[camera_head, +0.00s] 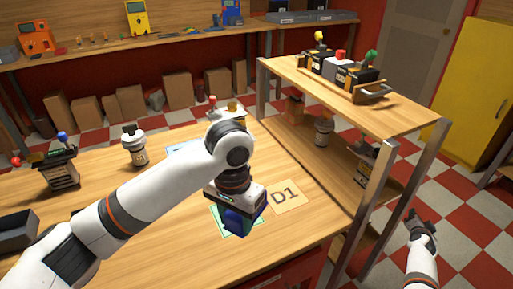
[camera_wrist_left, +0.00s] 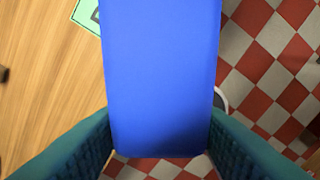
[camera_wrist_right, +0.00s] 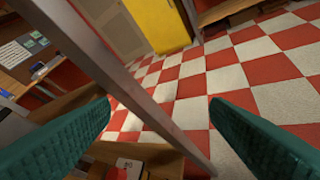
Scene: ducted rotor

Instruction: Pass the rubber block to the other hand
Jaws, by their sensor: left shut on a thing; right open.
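The rubber block is blue. In the head view the block (camera_head: 240,219) shows below my left gripper (camera_head: 237,207), near the table's front edge. In the left wrist view the block (camera_wrist_left: 162,75) fills the middle, between the two teal fingers, and my left gripper (camera_wrist_left: 160,140) is shut on it. Table and checkered floor show around it. My right gripper (camera_head: 421,224) is at the lower right, beyond the shelf's front posts.
A wooden shelf unit (camera_head: 420,118) with metal posts (camera_head: 374,203) stands between my two grippers. A green-edged card (camera_head: 217,222) and a D1 card (camera_head: 286,196) lie on the table (camera_head: 150,255). A white canister (camera_head: 134,151) stands further left. Open checkered floor (camera_head: 465,220) lies at right.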

